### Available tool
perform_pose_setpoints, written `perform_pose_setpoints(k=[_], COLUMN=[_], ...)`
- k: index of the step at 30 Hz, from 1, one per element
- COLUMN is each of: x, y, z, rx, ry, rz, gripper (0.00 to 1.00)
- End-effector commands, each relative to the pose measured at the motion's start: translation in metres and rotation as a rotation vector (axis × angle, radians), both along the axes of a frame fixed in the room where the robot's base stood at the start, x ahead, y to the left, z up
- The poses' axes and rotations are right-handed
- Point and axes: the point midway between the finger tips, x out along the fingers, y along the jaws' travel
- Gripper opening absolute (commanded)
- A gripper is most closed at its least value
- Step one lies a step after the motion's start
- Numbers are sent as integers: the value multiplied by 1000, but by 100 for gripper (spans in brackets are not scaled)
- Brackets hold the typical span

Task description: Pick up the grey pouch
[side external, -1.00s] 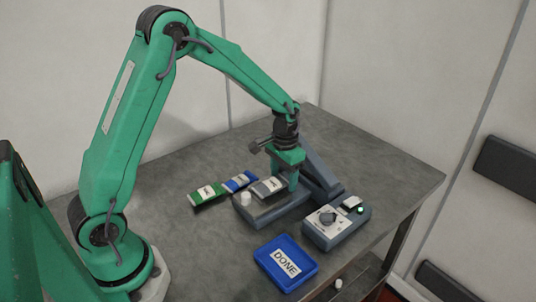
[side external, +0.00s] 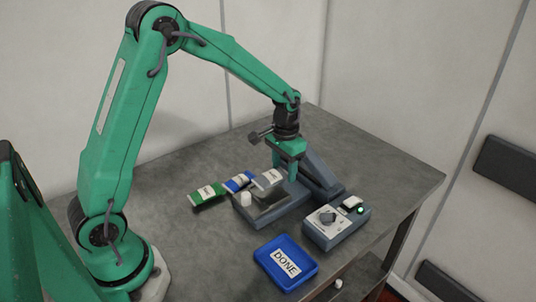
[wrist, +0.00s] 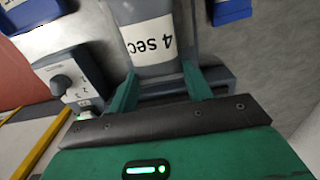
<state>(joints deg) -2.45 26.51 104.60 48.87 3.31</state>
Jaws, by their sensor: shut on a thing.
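The grey pouch (side external: 268,179) carries a white label and shows above the base of the grey machine (side external: 272,213). In the wrist view the pouch (wrist: 152,68) lies between my two green fingers, with its label reading "4 sec". My gripper (side external: 284,172) is shut on the pouch's near end in the wrist view (wrist: 160,76). The pouch's far end runs out of the wrist picture. In the side view my fingers hide part of the pouch.
A green pouch (side external: 208,193) and a blue pouch (side external: 238,182) lie left of the machine. A control box (side external: 336,224) with a dial and green light stands right. A blue DONE tray (side external: 285,263) lies in front.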

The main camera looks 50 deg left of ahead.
Motion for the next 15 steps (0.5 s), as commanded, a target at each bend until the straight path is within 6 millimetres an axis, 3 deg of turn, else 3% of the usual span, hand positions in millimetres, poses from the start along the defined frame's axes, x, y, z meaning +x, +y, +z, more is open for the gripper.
perform_pose_setpoints(k=[2,15], x=[1,-36], y=[0,-68], z=[15,59], rx=[0,0], ry=[-5,-3], rz=[0,-5], gripper=[21,21])
